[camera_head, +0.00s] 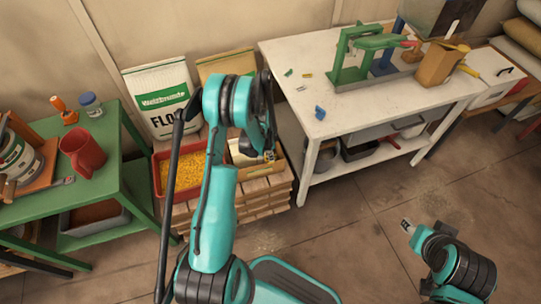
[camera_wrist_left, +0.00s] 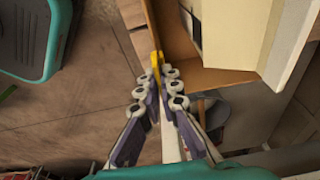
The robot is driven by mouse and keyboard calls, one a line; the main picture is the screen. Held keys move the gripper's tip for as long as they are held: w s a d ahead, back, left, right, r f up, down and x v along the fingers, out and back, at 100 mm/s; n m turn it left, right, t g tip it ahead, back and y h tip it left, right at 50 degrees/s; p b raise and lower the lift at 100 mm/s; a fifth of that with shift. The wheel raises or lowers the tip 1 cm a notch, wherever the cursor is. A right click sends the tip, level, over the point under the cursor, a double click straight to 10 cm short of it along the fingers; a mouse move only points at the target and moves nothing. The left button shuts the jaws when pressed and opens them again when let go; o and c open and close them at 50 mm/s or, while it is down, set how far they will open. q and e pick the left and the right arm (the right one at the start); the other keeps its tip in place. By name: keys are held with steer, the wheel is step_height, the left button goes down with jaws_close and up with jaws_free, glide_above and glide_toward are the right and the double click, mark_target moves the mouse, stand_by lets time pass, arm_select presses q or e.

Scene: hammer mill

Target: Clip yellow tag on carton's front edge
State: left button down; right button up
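The yellow tag (camera_wrist_left: 156,58) is between the tips of my left gripper (camera_wrist_left: 160,72), whose fingers converge on it in the left wrist view. The tag is right at the edge of an open brown carton (camera_wrist_left: 210,77). I cannot tell whether it grips the edge or only touches it. In the head view the carton (camera_head: 268,169) stands on stacked wooden pallets, partly hidden by my left arm. My left gripper (camera_head: 269,155) is small there, at the carton. My right gripper (camera_head: 407,225) hangs over the floor at the right; its fingers are unclear.
A red crate of yellow grain (camera_head: 184,172) and a flour sack (camera_head: 160,98) stand beside the carton. A pale block (camera_wrist_left: 240,30) rises from the carton. A green table (camera_head: 130,185) is left.

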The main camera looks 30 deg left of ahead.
arm_select(q)
steer(key=shift+f, duration=0.9)
stand_by(2.4)
steer(key=c, duration=1.6)
jaws_free()
steer(key=shift+c, duration=0.2)
steer(key=o, duration=0.4)
steer(key=shift+r+p, duration=1.4)
steer(key=shift+r, duration=1.65)
